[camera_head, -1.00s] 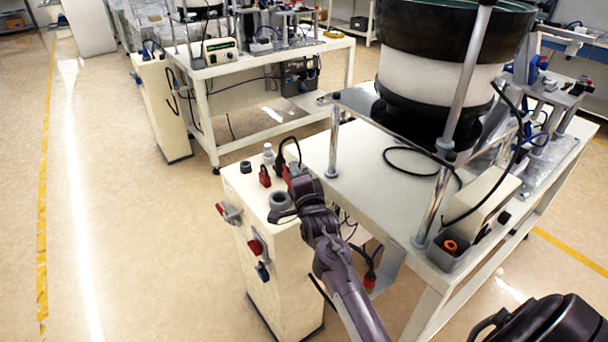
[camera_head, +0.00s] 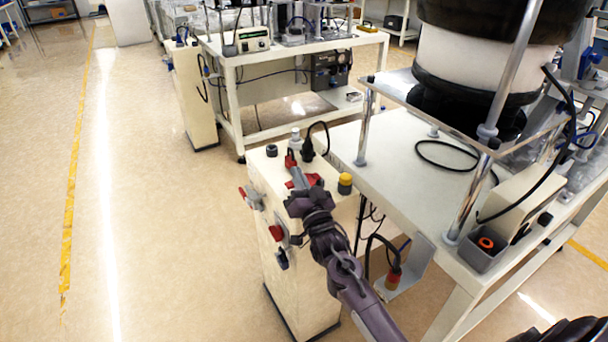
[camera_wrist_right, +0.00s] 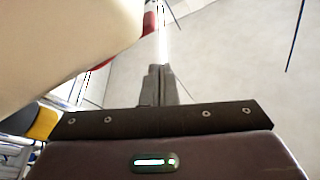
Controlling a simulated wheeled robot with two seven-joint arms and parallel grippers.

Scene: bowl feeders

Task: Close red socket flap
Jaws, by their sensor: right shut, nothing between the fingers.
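The red socket flap (camera_head: 312,179) is on top of the cream cabinet (camera_head: 282,185). It lies low over the socket, partly covered by my gripper, so I cannot tell whether it sits flush. My right gripper (camera_head: 296,173) is over the cabinet top, its narrow fingers right at the red flap. My left gripper is not in view.
A red lever-like part (camera_head: 290,159), a black plug with cable (camera_head: 309,149), a black knob (camera_head: 271,150) and a yellow knob (camera_head: 345,183) stand close around. Side sockets (camera_head: 278,234) jut out. The feeder table (camera_head: 400,180) is at right; floor is free at left.

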